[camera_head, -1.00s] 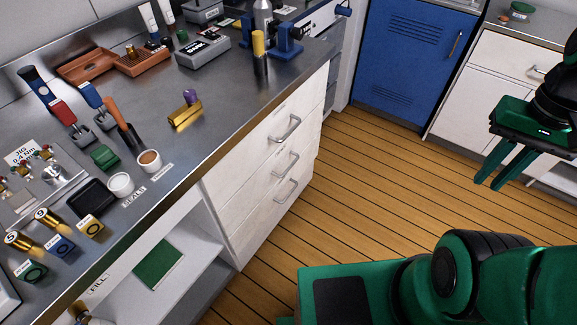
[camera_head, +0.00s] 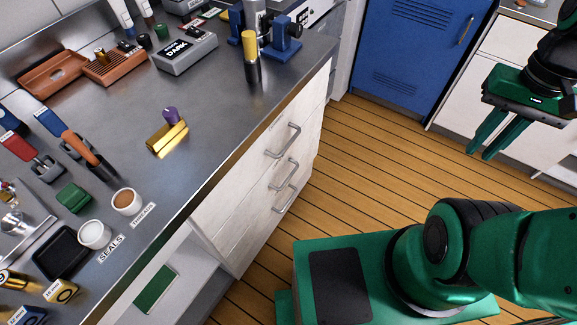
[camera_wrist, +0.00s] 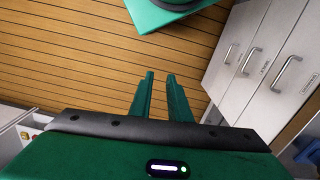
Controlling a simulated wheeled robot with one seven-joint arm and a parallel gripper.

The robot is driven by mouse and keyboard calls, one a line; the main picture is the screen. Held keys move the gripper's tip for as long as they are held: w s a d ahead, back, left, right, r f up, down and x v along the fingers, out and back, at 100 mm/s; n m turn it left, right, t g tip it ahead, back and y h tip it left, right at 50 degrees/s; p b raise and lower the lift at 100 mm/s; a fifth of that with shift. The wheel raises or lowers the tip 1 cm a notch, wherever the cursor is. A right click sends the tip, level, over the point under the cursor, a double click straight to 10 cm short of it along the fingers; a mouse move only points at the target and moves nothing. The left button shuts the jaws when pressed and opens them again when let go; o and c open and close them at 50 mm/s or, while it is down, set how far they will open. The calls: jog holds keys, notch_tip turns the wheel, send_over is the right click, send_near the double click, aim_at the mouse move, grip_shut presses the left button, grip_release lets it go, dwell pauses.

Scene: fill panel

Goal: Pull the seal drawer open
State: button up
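A white drawer unit under the steel counter has three stacked drawers, each with a grey bar handle: the top drawer (camera_head: 261,174), the middle drawer (camera_head: 245,209) and the bottom drawer (camera_head: 250,237). All three look shut. The unit also shows in the wrist view at the right, with small labels too small to read, so I cannot tell which is the seal drawer. My gripper (camera_head: 479,154) is out over the floor, to the right of the unit and apart from every handle. In the wrist view its two fingers (camera_wrist: 160,75) are apart with nothing between them.
The steel counter (camera_head: 215,110) holds a gold block with a purple cap, a dark box, small cups and tools. Open shelving lies left of the drawers. A blue locker (camera_head: 415,45) stands behind. The wooden floor (camera_head: 375,165) before the drawers is clear.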

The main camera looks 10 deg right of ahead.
jog(key=shift+w+d, duration=0.1)
jog(key=shift+d, duration=0.05)
jog(key=w+a+f+n+g+y, duration=0.25)
jog(key=w+f, duration=0.35)
jog(key=w, duration=0.4)
jog(key=n+y, duration=0.4)
jog(key=y, duration=1)
send_near(290, 175)
jog(key=shift+t, duration=0.35)
jog(key=a, duration=0.3)
jog(key=a+f, duration=0.1)
jog(key=a, duration=0.2)
jog(key=s+a, duration=0.1)
jog(key=a, duration=0.2)
jog(key=shift+a+f, duration=0.3)
jog(key=shift+f, duration=0.1)
grip_shut()
